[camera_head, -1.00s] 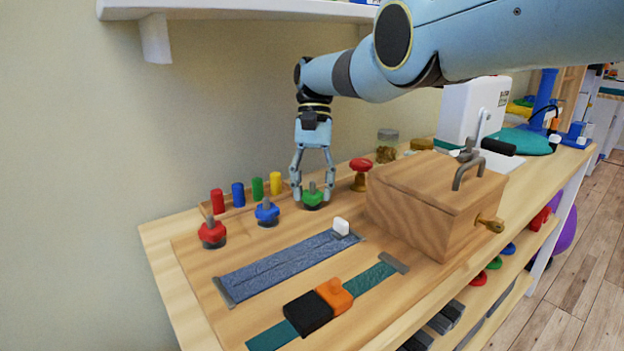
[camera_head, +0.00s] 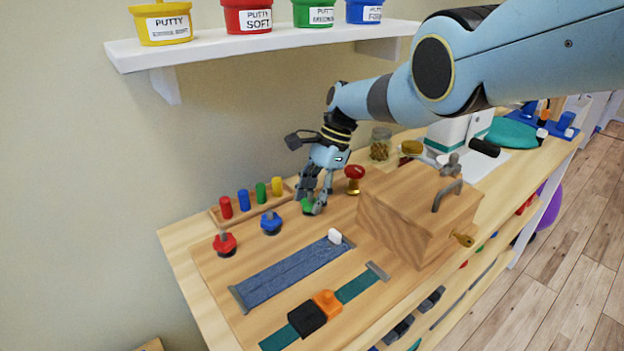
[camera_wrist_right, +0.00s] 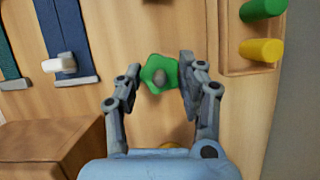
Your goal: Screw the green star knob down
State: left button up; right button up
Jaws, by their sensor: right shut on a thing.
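The green star knob (camera_head: 308,206) sits on the wooden board, to the right of the blue star knob (camera_head: 271,222) and the red star knob (camera_head: 225,243). My right gripper (camera_head: 313,207) comes down over the green knob with a finger on either side. In the right wrist view the green knob (camera_wrist_right: 157,75) lies between the two fingertips of my right gripper (camera_wrist_right: 160,76), with a grey bolt end at its centre. My right gripper is shut on it. The knob's underside is hidden. My left gripper is not in view.
Coloured pegs (camera_head: 244,200) stand in a rack behind the knobs. A red-topped knob (camera_head: 354,173) and a wooden box (camera_head: 415,215) stand to the right. A zip strip (camera_head: 290,275) and a buckle strap (camera_head: 318,310) lie in front. A shelf (camera_head: 260,43) with putty tubs hangs above.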

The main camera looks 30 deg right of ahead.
jog(key=m+t+p, duration=0.1)
jog(key=m+p, duration=0.1)
jog(key=p, duration=0.1)
jog(key=m+t+p, duration=0.1)
jog(key=m+p, duration=0.2)
jog(key=r+m+t+h+p, duration=0.1)
jog(key=m+p, duration=0.2)
jog(key=shift+w, duration=0.1)
jog(key=m+t+p, duration=0.1)
jog(key=m+p, duration=0.1)
jog(key=m, duration=0.1)
jog(key=shift+h, duration=0.4)
jog(key=m+h+p, duration=0.1)
jog(key=m+p, duration=0.1)
jog(key=m, duration=0.1)
jog(key=shift+a+f+t, duration=0.1)
jog(key=shift+t, duration=0.3)
jog(key=shift+a+m+h+p, duration=0.1)
jog(key=shift+m+h+p, duration=0.55)
jog(key=shift+m, duration=1.35)
jog(key=shift+h, duration=0.25)
jog(key=o, duration=1.2)
jog(key=shift+s+f, duration=0.15)
jog(key=shift+s, duration=0.05)
jog(key=shift+s+f, duration=0.1)
